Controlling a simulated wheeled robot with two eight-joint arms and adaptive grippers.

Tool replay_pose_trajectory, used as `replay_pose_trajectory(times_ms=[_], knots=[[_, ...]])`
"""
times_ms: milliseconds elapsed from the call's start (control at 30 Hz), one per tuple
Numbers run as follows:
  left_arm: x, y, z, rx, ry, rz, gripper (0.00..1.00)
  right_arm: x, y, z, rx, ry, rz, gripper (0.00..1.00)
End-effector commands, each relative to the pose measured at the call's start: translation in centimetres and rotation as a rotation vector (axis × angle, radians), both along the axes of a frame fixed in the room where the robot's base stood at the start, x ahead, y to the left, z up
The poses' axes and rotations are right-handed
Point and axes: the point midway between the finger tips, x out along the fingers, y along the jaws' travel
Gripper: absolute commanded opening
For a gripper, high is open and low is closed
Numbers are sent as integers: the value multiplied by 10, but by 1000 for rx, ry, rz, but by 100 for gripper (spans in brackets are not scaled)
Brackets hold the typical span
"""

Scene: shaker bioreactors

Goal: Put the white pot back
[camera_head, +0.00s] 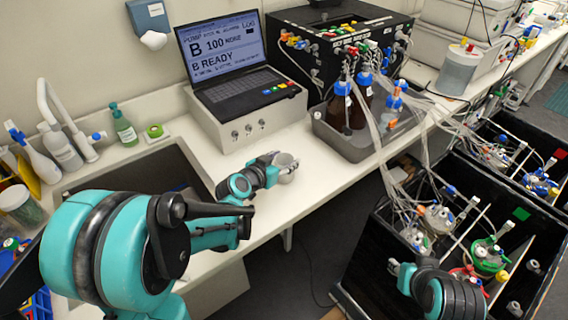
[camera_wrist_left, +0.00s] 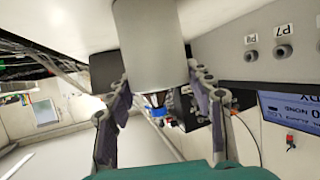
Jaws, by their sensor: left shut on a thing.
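The white pot (camera_head: 287,168) is a small pale cylinder at the counter's front edge, in front of the laptop console. My left gripper (camera_head: 276,165) is shut on its side. In the left wrist view the pot (camera_wrist_left: 150,45) looks plain light grey and stands between the two dark fingers of the left gripper (camera_wrist_left: 163,100). I cannot tell whether its base touches the counter. My right gripper (camera_head: 393,266) is at the lower right, beside the black bioreactor box; its finger opening is too small to read.
The console with the laptop (camera_head: 236,75) stands behind the pot. A grey tray (camera_head: 335,137) with brown bottles is to its right, and a sink (camera_head: 130,180) to its left. Tubes hang from the tray to the black box (camera_head: 370,245). Bare counter (camera_head: 215,163) lies beside the pot.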

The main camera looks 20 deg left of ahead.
Motion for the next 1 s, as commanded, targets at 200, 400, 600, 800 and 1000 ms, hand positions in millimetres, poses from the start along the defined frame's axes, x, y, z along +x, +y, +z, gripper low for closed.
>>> replay_pose_trajectory(times_ms=[200,400,600,800,1000], knots=[[0,0,1,0,0,0,33,0,0,1,0,0,0,32],[0,0,-2,0,0,0,71,0,0,-2,0,0,0,32],[0,0,-2,0,0,0,73,0,0,-2,0,0,0,32],[0,0,2,0,0,0,73,0,0,3,0,0,0,32],[-30,9,17,-1,0,4,73,0,0,14,0,0,0,32]])
